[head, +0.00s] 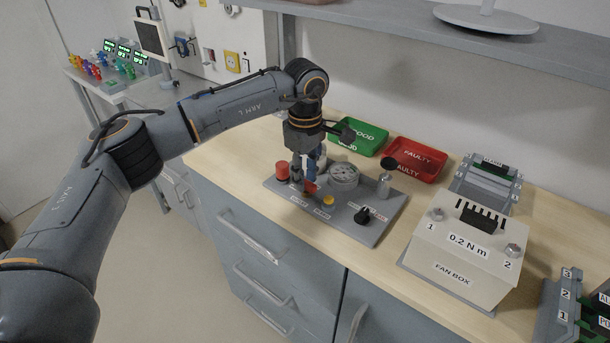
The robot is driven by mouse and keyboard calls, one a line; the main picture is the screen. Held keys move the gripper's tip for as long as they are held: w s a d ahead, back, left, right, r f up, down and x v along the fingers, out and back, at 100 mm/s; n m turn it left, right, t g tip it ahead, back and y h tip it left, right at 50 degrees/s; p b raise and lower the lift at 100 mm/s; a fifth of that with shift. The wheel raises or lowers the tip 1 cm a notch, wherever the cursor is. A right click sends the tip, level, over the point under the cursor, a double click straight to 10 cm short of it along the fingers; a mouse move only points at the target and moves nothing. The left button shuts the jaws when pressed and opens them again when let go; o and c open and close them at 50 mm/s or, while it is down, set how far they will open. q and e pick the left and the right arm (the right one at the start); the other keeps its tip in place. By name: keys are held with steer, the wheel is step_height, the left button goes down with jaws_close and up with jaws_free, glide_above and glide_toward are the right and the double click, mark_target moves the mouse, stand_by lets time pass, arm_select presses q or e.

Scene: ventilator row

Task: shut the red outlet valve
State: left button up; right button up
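A grey panel (374,232) lies on the wooden bench with several controls on it. A small red handle (310,187), which looks like the red outlet valve, sits near its left front part. My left gripper (307,183) points down over this handle, its fingertips at the red part. The fingers hide part of the handle, and I cannot tell whether they are closed on it or only around it. A taller red knob (282,170) stands just left of the gripper. My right gripper is not in view.
The panel also carries a round gauge (343,175), a yellow button (329,200), a black knob (363,215) and a metal post (384,184). Behind are a green tray (372,136) and a red tray (428,155). A fan box (435,262) stands to the right.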

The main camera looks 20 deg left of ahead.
mark_target(305, 181)
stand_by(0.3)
arm_select(q)
step_height(305, 181, up, 12)
stand_by(0.4)
steer(key=shift+s+f, duration=0.1)
steer(key=shift+f, duration=0.05)
